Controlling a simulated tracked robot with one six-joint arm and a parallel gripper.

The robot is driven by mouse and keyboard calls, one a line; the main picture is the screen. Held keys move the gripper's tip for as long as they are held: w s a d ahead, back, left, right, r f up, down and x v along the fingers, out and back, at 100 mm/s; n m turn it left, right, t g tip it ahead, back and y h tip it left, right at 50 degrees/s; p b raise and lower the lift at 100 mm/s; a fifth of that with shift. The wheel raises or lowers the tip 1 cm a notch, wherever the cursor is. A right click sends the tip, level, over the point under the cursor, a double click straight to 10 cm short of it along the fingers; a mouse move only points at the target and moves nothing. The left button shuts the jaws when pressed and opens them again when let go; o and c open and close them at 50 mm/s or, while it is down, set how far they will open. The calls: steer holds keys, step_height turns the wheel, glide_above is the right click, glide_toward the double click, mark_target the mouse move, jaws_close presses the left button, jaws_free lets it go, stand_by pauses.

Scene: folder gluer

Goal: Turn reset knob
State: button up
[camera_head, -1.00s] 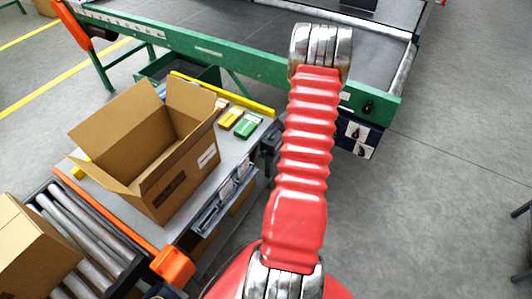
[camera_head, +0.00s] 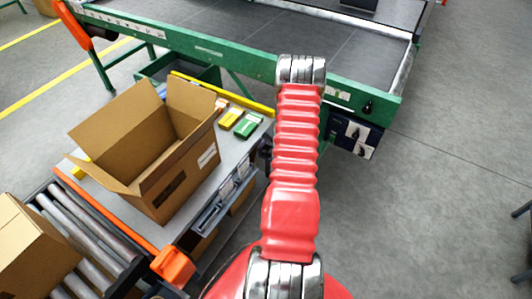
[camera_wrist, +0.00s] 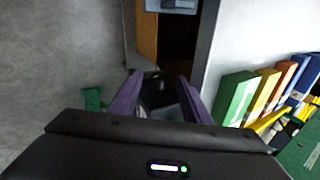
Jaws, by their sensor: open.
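A dark control box (camera_head: 354,136) with a pale front panel and black knobs hangs under the green conveyor frame at the right in the head view. Another black knob (camera_head: 367,106) sits on the frame's end above it. I cannot tell which is the reset knob. My gripper (camera_wrist: 157,92) is open in the wrist view, its two purple fingers apart. A dark, unclear shape shows between and beyond the fingers; I cannot tell what it is. In the head view my red arm mostly hides the gripper.
An open cardboard box (camera_head: 165,155) stands on a grey table (camera_head: 225,175) at left. Small coloured cartons lie near its far edge; several cartons (camera_wrist: 238,98) show right in the wrist view. A roller conveyor (camera_head: 85,240) is lower left.

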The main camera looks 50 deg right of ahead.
steer(key=shift+w+f, duration=0.2)
steer(key=shift+f, duration=0.15)
steer(key=c, duration=1)
steer(key=shift+s+a+f+t, duration=0.15)
steer(key=shift+s+t, duration=0.05)
steer(key=shift+t, duration=0.1)
steer(key=shift+s+f+t, duration=0.1)
steer(key=shift+f+t, duration=0.05)
steer(key=shift+t, duration=0.55)
steer(key=shift+s+f+t, duration=0.1)
steer(key=shift+t, duration=0.6)
